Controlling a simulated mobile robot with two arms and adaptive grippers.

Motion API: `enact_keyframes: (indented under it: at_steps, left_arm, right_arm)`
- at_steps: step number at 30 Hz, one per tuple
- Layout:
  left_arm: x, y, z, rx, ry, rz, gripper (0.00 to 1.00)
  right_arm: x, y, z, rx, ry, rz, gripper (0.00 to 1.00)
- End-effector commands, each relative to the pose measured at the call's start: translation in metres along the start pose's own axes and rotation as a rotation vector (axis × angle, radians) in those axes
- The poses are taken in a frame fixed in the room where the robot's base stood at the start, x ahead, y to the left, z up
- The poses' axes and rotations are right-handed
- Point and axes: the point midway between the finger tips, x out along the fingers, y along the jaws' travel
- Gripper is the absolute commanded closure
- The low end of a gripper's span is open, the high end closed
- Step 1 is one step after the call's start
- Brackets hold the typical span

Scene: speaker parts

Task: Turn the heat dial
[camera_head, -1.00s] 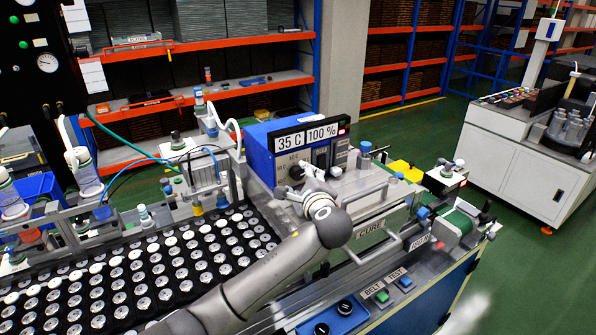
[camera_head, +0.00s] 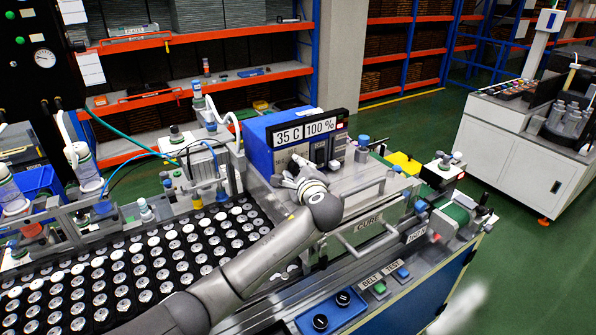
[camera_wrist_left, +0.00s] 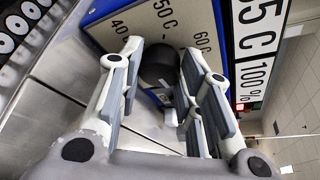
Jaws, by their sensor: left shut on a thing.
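The heat dial is a dark round knob (camera_wrist_left: 160,66) in the left wrist view, on a panel marked 40, 50 C and 60 C. My left gripper (camera_wrist_left: 158,82) has its fingers on both sides of the knob and is shut on it. In the head view my left gripper (camera_head: 297,168) is at the front of the blue control box (camera_head: 258,142) and hides most of the dial. The display (camera_head: 306,131) above reads 35 C and 100 %. My right gripper is in neither view.
The metal CURE unit (camera_head: 365,223) stands right of the gripper, with BELT and TEST buttons (camera_head: 380,287) in front. Hoses and fixtures stand behind the tray.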

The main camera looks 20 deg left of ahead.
Motion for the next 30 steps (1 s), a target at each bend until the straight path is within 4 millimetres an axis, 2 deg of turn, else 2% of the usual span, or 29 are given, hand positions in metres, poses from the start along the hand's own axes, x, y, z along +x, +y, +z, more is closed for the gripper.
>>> enact_keyframes:
  at_steps: [5, 11, 30]
  left_arm:
    - [0.000, 0.001, -0.001, -0.006, 0.000, -0.002, 0.91]
    - [0.001, 0.004, -0.002, -0.060, 0.001, -0.024, 0.91]
    - [0.002, 0.010, -0.005, -0.464, 0.001, -0.190, 0.91]
  right_arm:
    - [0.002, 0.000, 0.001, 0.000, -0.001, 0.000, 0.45]
    - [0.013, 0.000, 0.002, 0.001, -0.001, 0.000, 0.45]
    - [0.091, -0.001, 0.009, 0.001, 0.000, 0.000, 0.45]
